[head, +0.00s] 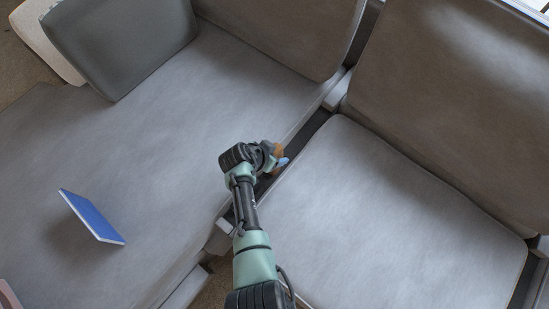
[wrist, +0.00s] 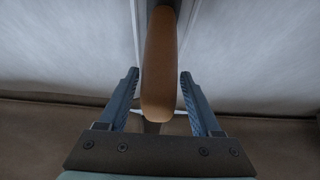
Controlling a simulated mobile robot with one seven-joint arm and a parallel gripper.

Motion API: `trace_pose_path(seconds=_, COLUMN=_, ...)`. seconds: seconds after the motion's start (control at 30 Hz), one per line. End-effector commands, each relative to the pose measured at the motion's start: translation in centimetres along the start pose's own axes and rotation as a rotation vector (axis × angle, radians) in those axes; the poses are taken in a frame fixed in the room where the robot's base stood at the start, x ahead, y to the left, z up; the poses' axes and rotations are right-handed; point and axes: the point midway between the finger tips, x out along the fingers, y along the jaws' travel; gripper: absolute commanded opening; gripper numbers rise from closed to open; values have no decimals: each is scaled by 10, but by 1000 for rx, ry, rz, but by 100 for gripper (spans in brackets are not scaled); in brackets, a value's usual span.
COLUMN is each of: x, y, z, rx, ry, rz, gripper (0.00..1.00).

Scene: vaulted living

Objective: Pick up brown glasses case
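The brown glasses case (wrist: 158,70) is a long, rounded tan-brown shape in the wrist view. It lies lengthwise along the dark gap between two sofa seats, and its near end is between my gripper's fingers. My gripper (wrist: 158,95) is open, with one blue finger on each side of the case and a visible space on both sides. In the head view, my gripper (head: 282,158) is over the gap, and only a small brown part of the case (head: 278,150) shows beside it. The rest is hidden behind my wrist.
Grey seat cushions lie on the left (head: 150,140) and right (head: 370,220) of the gap. Brown backrests (head: 450,90) stand behind. A blue book (head: 92,217) and a grey-green pillow (head: 120,40) are on the left sofa.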

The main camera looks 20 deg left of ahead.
Motion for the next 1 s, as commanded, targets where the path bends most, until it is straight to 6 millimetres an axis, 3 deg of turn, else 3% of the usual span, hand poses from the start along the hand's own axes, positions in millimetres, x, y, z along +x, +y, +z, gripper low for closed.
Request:
trace_pose_path(seconds=0.07, x=0, y=0, z=0, rx=0, ry=0, rz=0, gripper=49)
trace_pose_path(seconds=0.33, x=0, y=0, z=0, rx=0, ry=0, rz=0, gripper=1)
trace_pose_path(seconds=0.67, x=-4, y=0, z=-2, rx=1, ry=1, rz=-1, gripper=0)
trace_pose_path(seconds=1.0, x=-56, y=0, z=-36, rx=3, ry=2, rz=-2, gripper=0)
